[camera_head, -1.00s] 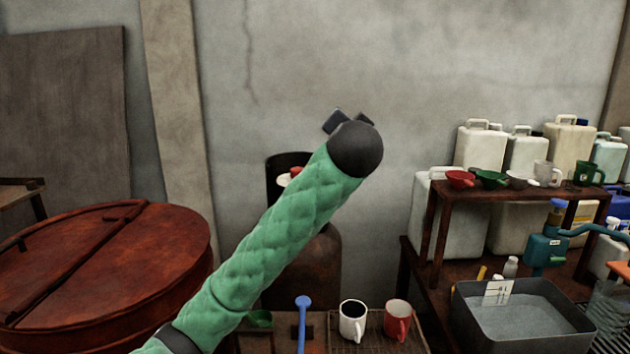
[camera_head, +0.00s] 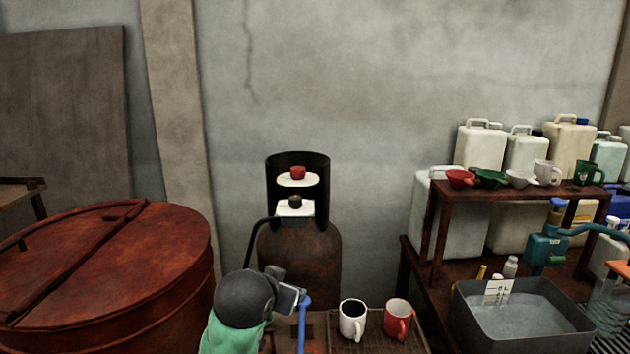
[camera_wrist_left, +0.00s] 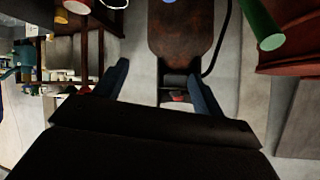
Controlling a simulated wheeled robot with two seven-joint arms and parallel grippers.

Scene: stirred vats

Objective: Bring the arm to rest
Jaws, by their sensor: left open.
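My left arm, in a green quilted sleeve, comes in at the bottom of the head view. My left gripper (camera_head: 287,287) is low, in front of the rusty tank, beside a blue-handled tool (camera_head: 303,325). I cannot tell whether it touches the tool. In the left wrist view the left gripper (camera_wrist_left: 160,72) shows two fingers spread apart with nothing held between them. My right gripper is in neither view.
A rusty lidded vat (camera_head: 110,255) stands at left. The rusty tank (camera_head: 315,262) has a red knob (camera_head: 298,172). A white mug (camera_head: 352,322) and red mug (camera_head: 398,318) stand to the right. A grey basin (camera_head: 525,315) and shelf (camera_head: 500,184) stand further right.

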